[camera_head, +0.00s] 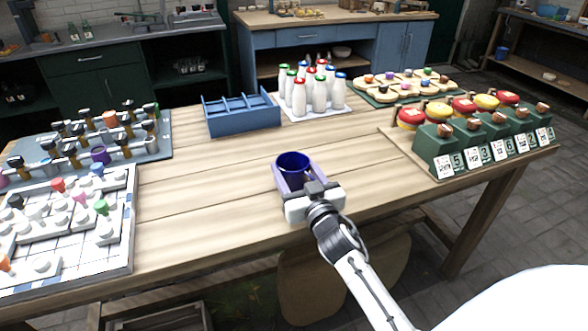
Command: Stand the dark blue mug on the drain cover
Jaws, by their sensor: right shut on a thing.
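The dark blue mug (291,164) is near the middle of the wooden table, with its open top facing up. My right gripper (297,180) has its fingers on either side of the mug and is shut on it. The mug looks upright. Its lower part is hidden by the gripper, so I cannot tell whether it touches the table. I cannot make out for certain which thing is the drain cover. My left gripper is not in view.
A blue divided crate (241,126) and several bottles on a white tray (345,106) stand behind. A grey rack (160,155) and a white pegged board (120,255) lie left. Green numbered blocks (440,150) stand right. The table around the mug is clear.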

